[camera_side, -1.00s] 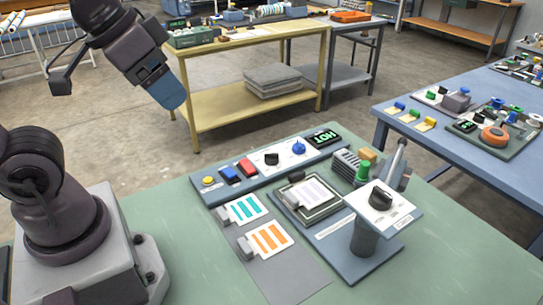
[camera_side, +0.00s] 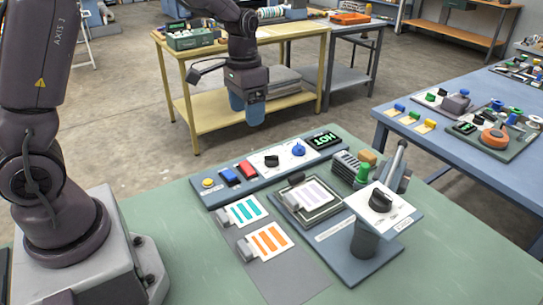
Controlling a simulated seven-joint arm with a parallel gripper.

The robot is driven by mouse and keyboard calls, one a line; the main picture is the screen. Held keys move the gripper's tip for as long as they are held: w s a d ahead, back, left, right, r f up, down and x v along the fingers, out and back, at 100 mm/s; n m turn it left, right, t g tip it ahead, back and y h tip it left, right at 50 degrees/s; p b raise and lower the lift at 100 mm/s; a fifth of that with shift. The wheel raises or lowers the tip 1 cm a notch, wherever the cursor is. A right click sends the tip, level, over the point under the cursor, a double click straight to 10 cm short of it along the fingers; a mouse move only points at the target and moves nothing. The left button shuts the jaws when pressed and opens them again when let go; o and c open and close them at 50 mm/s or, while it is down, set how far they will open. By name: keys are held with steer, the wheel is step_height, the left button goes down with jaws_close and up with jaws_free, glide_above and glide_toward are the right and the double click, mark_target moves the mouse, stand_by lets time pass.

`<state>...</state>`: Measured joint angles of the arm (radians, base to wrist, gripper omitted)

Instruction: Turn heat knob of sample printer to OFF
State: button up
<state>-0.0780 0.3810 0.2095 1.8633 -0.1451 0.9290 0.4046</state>
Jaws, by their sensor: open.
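A long blue-grey control panel (camera_side: 222,192) lies on the green table. It carries a black knob (camera_side: 271,160), a blue knob (camera_side: 298,149) and a dark display reading HOT in green (camera_side: 324,139). Another black knob (camera_side: 380,201) sits on a tilted white plate on a stand at the right. The labels are too small to read, so I cannot tell which knob is the heat knob. My gripper (camera_side: 246,108) is open and empty, its blue fingers pointing down. It hangs above and behind the panel, apart from every knob.
The panel also has a yellow button (camera_side: 207,183), a blue switch (camera_side: 229,175) and a red switch (camera_side: 247,168). The table's front right is clear.

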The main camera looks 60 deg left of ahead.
mark_target(272, 156)
steer(key=w+a+f+m, duration=0.6)
steer(key=w+f+m, duration=0.2)
steer(key=w, duration=0.2)
step_height(272, 156, down, 12)
steer(key=shift+f, duration=0.2)
steer(key=shift+c, duration=0.2)
steer(key=c, duration=0.9)
